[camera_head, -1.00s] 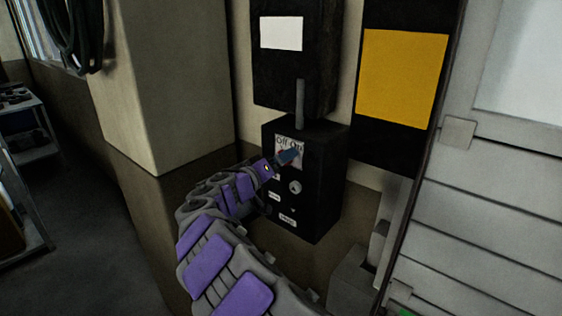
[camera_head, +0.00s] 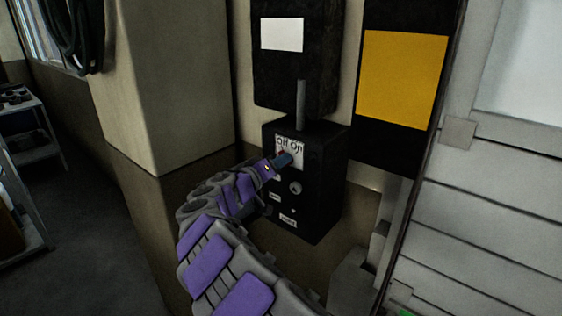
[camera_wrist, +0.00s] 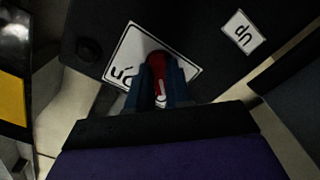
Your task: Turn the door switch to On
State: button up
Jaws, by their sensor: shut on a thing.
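The black control box (camera_head: 322,165) hangs on the wall in the head view. Its white "Off On" label (camera_head: 290,143) is above my gripper (camera_head: 284,160), which reaches the box face from the lower left. In the wrist view, the red door switch (camera_wrist: 157,72) stands in front of the white label (camera_wrist: 122,70), which appears upside down and is partly covered. The blue fingers of my gripper (camera_wrist: 157,90) are shut on the switch, one on each side. I cannot tell which setting the switch points to.
Below the switch are a round grey knob (camera_head: 295,188) and small labels. A separate "Up" label (camera_wrist: 240,33) shows in the wrist view. A grey rod (camera_head: 300,105) rises from the box top. A wall pillar stands left, a pale slatted door (camera_head: 500,200) right.

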jog(key=shift+a+f, duration=0.1)
jog(key=shift+f, duration=0.05)
jog(key=m+b, duration=1.1)
jog(key=m, duration=0.7)
jog(key=shift+d+b, duration=0.2)
jog(key=shift+b, duration=0.1)
jog(key=shift+s, duration=0.1)
jog(key=o, duration=1.5)
